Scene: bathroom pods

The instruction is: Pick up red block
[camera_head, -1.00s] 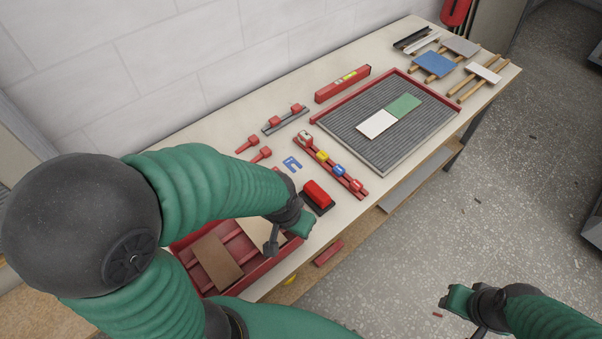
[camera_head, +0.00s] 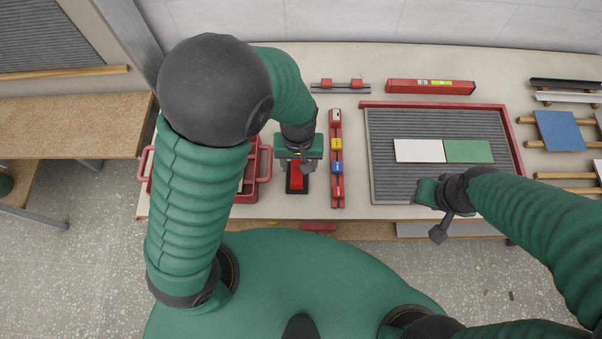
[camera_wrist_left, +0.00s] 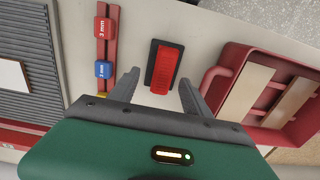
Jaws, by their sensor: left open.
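The red block (camera_head: 295,174) has a dark base and lies on the pale tabletop. My left gripper (camera_head: 298,160) is just above it and hides its far part in the head view. In the left wrist view, the red block (camera_wrist_left: 164,70) shows between and beyond the two fingers of the left gripper (camera_wrist_left: 158,92), which are spread apart with nothing between them. My right gripper (camera_head: 434,212) is over the front edge of the ribbed tray; whether it is open is unclear.
A red rail with coloured spacers (camera_head: 336,190) stands right of the block. A red toolbox (camera_head: 265,165) is on its left. A ribbed tray (camera_head: 385,180) with a white tile (camera_head: 419,150) and a green tile (camera_head: 468,151) lies to the right. A red level (camera_head: 430,87) lies behind.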

